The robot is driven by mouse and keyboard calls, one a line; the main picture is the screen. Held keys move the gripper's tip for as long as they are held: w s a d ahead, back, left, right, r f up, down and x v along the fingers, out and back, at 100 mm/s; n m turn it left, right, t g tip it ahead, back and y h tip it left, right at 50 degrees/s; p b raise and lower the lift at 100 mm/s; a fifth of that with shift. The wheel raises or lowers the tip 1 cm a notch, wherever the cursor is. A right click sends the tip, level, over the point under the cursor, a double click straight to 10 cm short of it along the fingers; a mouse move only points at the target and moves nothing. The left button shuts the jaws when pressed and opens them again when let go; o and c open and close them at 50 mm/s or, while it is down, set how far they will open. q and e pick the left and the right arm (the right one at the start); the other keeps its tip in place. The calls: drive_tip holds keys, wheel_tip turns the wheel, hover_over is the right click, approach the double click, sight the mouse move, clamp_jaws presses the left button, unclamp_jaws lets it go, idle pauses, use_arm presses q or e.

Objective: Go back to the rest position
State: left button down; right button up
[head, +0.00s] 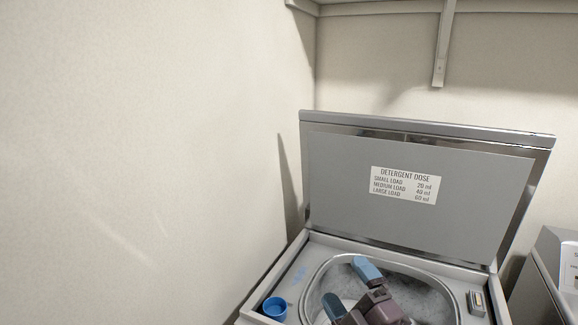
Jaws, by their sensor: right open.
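The top-load washer stands at the lower right, and its grey lid (400,215) is raised, with a detergent dose label (404,185) on its inner face. The round drum opening (440,282) shows below the lid, with pale grey contents or surface inside. My right gripper (350,287) is over the drum opening, its two blue fingertips spread apart with nothing seen between them. Whether it is above the rim or dipped inside is hard to tell. My left gripper is not in view.
A blue cup or cap (275,308) sits on the washer's top at the left front corner. A small latch-like part (476,302) is at the right. Another grey appliance (560,270) stands at the right edge. A shelf bracket (442,50) hangs above. A bare wall fills the left.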

drive_tip(key=s+d+f+m+g+h, duration=0.6)
drive_tip(key=s+d+f+m+h, duration=0.2)
drive_tip(key=d+f+m+h, duration=0.45)
drive_tip(key=s+d+f+m+g+y, duration=0.1)
drive_tip(key=s+d+f+m+g, duration=0.25)
drive_tip(key=s, duration=0.55)
drive_tip(key=s+d+f+m+g+y, duration=0.1)
drive_tip(key=s+f+m+g, duration=0.25)
drive_tip(key=s+g, duration=0.45)
drive_tip(key=w+f+t+b, duration=0.2)
drive_tip(key=f+t+b, duration=0.3)
drive_tip(key=f, duration=0.5)
drive_tip(key=w+f+n+t+b, duration=0.1)
drive_tip(key=f+t+b, duration=0.3)
drive_tip(key=f, duration=0.7)
drive_tip(key=shift+w+f+t+b, duration=0.3)
drive_tip(key=shift+w+b, duration=0.2)
drive_tip(key=shift+w, duration=0.4)
drive_tip(key=shift+d+y, duration=0.1)
drive_tip(key=shift+y, duration=0.15)
